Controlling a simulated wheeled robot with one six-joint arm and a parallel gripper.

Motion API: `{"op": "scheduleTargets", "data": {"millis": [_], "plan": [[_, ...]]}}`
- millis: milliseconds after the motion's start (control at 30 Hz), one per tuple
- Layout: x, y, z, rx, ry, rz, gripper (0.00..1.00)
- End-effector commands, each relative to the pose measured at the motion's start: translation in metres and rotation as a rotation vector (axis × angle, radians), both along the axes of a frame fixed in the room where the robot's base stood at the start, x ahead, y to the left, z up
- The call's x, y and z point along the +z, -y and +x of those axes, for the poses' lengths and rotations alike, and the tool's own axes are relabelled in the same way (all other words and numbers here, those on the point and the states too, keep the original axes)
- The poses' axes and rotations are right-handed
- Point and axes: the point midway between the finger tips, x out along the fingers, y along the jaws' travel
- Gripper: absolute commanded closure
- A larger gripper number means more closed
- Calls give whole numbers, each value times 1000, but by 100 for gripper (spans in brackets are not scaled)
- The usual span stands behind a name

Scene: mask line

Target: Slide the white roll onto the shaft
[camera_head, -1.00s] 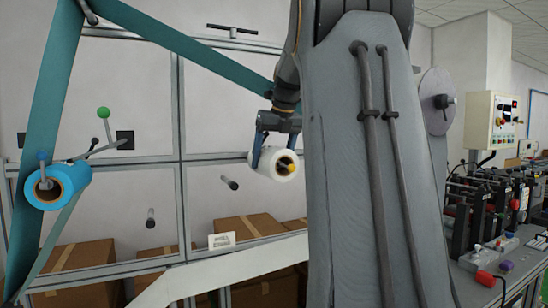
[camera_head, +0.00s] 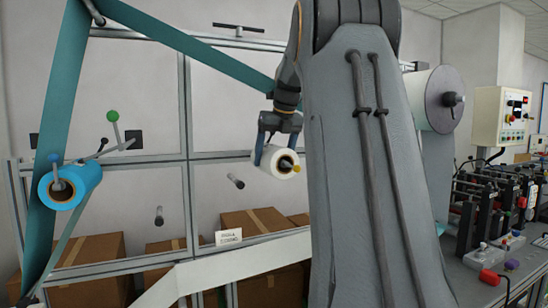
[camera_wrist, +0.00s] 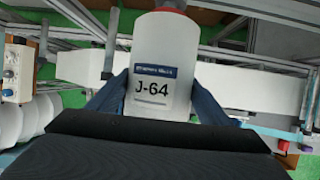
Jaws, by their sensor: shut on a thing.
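My gripper (camera_head: 274,150) is shut on the white roll (camera_head: 268,163), its blue fingers on either side of it. The roll is held in front of the panel wall, its dark hollow end turned toward the lower right. A yellow-tipped part (camera_head: 296,168) shows at that end; I cannot tell whether it passes through the core. In the wrist view the white roll (camera_wrist: 160,60) carries a label reading J-64, with a red part at its far end. Short grey shafts (camera_head: 236,181) stick out of the panels left of the roll; which one the task means is unclear.
A blue roll (camera_head: 78,184) sits on a shaft at the left, beside a teal web (camera_head: 55,110). A green-knobbed lever (camera_head: 113,116) stands near it. Boxes (camera_head: 255,220) lie low behind a white web. A large white roll (camera_head: 425,98) and machinery (camera_head: 490,205) are at the right.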

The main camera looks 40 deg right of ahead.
Motion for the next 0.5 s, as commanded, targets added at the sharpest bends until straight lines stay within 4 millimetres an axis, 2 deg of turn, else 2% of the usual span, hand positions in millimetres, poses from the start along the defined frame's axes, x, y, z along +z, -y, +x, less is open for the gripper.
{"op": "scheduleTargets", "data": {"millis": [500], "plan": [[1,2,6,0,1,0,58]]}}
